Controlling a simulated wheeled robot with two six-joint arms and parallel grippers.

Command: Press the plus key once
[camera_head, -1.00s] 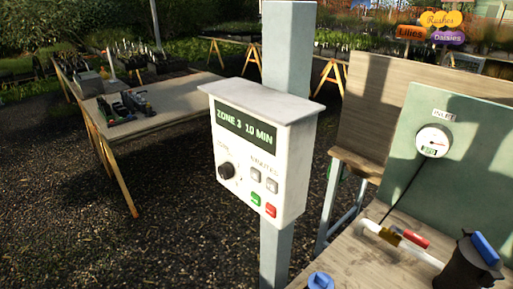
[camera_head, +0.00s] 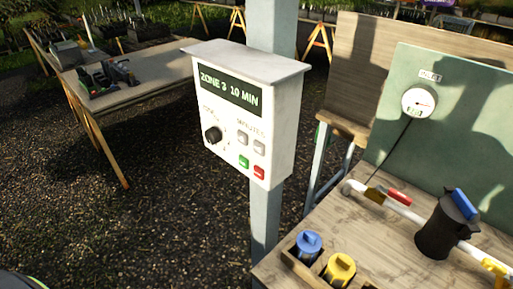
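The white control box (camera_head: 278,125) is fixed to a grey post (camera_head: 265,215). Its dark display (camera_head: 229,89) reads "ZONE 3 10 MIN". Under the "MINUTES" label are two grey keys, a left one (camera_head: 243,138) and a right one (camera_head: 259,147). Their markings are too small to read, so I cannot tell which is the plus key. Below them are a green key (camera_head: 243,161) and a red key (camera_head: 259,172). A black knob (camera_head: 212,135) sits to their left. Neither of my grippers is in view.
A wooden bench (camera_head: 345,235) at right holds a black jug (camera_head: 442,228), a white pipe with a red-handled valve (camera_head: 398,197), and blue (camera_head: 308,244) and yellow (camera_head: 340,268) capped items. A gauge (camera_head: 419,102) is on the green panel. Gravel lies left of the post.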

